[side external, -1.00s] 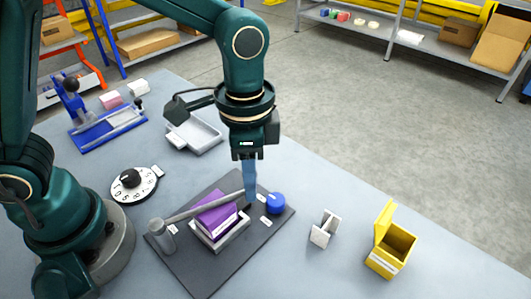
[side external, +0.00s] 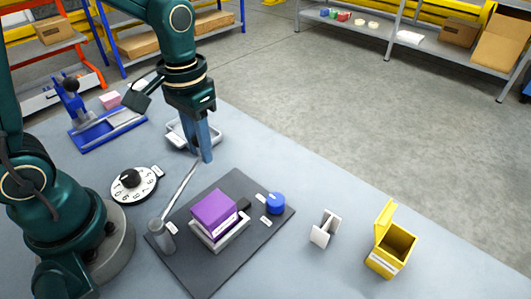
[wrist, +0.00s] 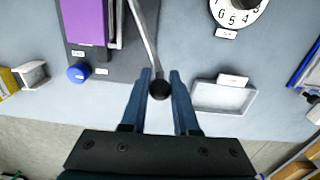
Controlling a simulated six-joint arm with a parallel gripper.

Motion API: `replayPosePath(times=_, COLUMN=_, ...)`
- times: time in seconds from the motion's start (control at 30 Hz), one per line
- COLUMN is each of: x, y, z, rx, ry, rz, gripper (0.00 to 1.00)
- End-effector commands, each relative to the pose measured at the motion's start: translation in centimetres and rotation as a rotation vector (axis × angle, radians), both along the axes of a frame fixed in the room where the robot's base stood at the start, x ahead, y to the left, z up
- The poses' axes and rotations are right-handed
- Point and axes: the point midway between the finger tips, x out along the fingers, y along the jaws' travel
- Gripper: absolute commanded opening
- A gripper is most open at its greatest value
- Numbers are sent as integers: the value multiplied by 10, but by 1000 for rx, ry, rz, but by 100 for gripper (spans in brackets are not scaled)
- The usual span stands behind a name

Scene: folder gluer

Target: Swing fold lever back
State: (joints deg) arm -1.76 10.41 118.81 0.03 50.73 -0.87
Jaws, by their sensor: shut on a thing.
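The fold lever (side external: 181,187) is a thin grey rod on an upright grey post (side external: 163,236) at the left corner of the dark base plate (side external: 200,272). It points away from the post, clear of the purple block. My gripper (side external: 206,160) is shut on the lever's far end; in the wrist view, the black ball knob (wrist: 159,90) shows between the blue fingers. The purple block (side external: 213,208) sits in a pale open tray (side external: 222,240) on the plate. The blue fingers hide the knob in the side view.
A blue button (side external: 276,203) is at the plate's right. A numbered dial (side external: 134,186) lies left of the lever. A grey tray (side external: 180,137) stands behind my gripper. A yellow bin (side external: 390,250) and a white stand (side external: 324,228) are at right.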

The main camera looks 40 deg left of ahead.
Motion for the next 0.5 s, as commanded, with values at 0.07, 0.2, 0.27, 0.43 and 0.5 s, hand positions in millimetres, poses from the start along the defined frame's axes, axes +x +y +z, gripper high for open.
replayPosePath(times=0.07, x=-4, y=6, z=1, rx=-2, ry=0, rz=49, gripper=0)
replayPosePath(times=0.2, x=-8, y=14, z=1, rx=-2, ry=1, rz=109, gripper=0)
replayPosePath(times=0.27, x=-10, y=16, z=1, rx=-2, ry=1, rz=128, gripper=0)
replayPosePath(times=0.43, x=-13, y=20, z=1, rx=-2, ry=2, rz=160, gripper=0)
replayPosePath(times=0.5, x=-13, y=20, z=1, rx=-2, ry=3, rz=165, gripper=0)
